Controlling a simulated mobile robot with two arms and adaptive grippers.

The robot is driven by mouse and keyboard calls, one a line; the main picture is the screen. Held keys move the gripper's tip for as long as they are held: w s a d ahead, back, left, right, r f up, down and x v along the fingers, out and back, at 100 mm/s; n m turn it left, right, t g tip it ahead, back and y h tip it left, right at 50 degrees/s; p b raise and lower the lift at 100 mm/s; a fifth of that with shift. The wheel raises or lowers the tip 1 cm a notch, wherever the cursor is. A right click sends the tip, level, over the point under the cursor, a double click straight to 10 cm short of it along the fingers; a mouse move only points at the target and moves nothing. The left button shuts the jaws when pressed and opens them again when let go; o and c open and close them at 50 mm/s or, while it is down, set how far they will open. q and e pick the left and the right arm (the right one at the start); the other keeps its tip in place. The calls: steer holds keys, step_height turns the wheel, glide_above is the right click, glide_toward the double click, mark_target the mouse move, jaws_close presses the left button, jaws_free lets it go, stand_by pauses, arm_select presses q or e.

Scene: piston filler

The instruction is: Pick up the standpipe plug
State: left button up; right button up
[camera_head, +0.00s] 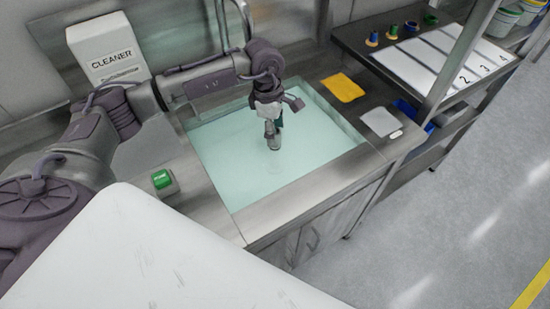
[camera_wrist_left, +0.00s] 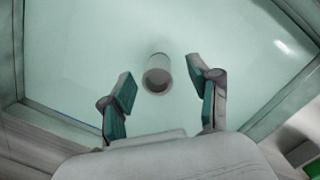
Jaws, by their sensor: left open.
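The standpipe plug (camera_wrist_left: 157,76) is a short, pale grey tube with a round, hollow end, seen in the wrist view in the pale green liquid of the sink. In the head view my left gripper (camera_head: 272,142) points down over the sink basin. My right gripper is not in view.
The sink's steel rim (camera_head: 215,205) surrounds the liquid. A green button box (camera_head: 164,182) sits on the near left rim. A cleaner dispenser (camera_head: 108,50) hangs behind. A yellow cloth (camera_head: 343,87) and a grey cloth (camera_head: 381,121) lie right. A side table holds spools (camera_head: 411,28).

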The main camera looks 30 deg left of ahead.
mark_target(275, 151)
arm_select(q)
steer(key=f+p, duration=0.1)
steer(key=f, duration=0.4)
steer(key=shift+w+f, duration=0.2)
jaws_close()
steer(key=shift+r, duration=0.1)
